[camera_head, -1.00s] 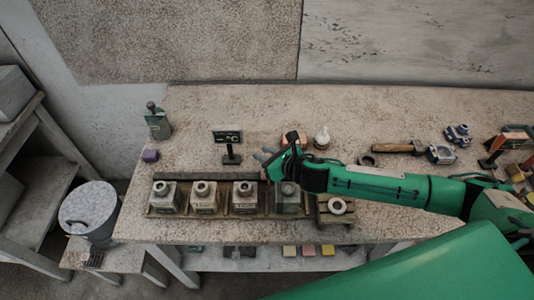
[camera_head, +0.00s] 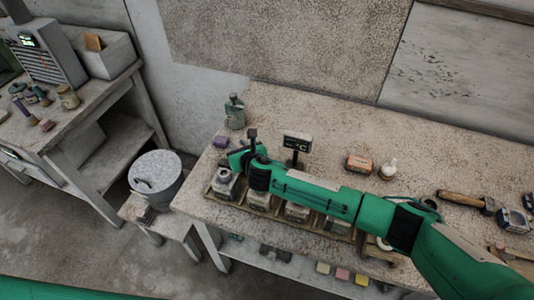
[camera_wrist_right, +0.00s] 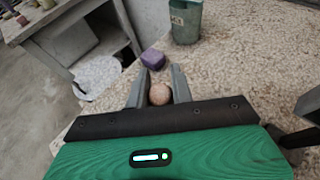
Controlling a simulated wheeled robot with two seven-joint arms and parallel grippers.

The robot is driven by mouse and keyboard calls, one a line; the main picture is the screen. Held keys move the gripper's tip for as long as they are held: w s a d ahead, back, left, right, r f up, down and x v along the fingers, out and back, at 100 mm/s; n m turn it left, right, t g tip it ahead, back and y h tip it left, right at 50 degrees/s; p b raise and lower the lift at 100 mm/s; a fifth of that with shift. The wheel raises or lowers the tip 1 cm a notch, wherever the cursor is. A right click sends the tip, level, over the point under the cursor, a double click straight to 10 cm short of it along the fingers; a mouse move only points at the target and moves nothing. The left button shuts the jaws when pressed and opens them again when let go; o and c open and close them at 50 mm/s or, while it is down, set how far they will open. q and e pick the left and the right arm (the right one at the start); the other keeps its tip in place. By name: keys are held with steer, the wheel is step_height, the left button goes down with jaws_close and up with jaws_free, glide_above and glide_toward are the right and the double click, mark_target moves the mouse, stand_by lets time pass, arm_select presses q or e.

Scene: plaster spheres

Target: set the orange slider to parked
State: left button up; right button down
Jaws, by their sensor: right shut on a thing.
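The slider's track and any parked mark are hidden by my gripper and arm. My left gripper is not in view.
A purple block (camera_wrist_right: 153,58) and a grey-green canister (camera_head: 235,112) stand just beyond the gripper. A small sign (camera_head: 297,142) stands behind my arm. A lidded bin (camera_head: 156,172) is left of the workbench. An orange box (camera_head: 359,162) lies farther right.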

steer(key=a, duration=0.2)
steer(key=w+a, duration=0.1)
steer(key=a, duration=0.1)
steer(key=a+b, duration=0.1)
steer(key=a, duration=0.1)
steer(key=shift+w+a, duration=0.3)
steer(key=shift+w, duration=0.1)
steer(key=shift+w+a+r, duration=0.1)
steer(key=shift+w+a, duration=0.1)
steer(key=shift+a, duration=0.45)
steer(key=c, duration=1.5)
jaws_free()
steer(key=shift+a, duration=0.1)
steer(key=o, duration=0.3)
steer(key=shift+a, duration=0.1)
steer(key=shift+s+d+r+b, duration=0.1)
steer(key=shift+s+d+b, duration=0.2)
steer(key=shift+s+d, duration=0.1)
steer(key=b+v, duration=0.1)
steer(key=v, duration=1.1)
steer(key=shift+s+b, duration=0.25)
steer(key=shift+b, duration=0.05)
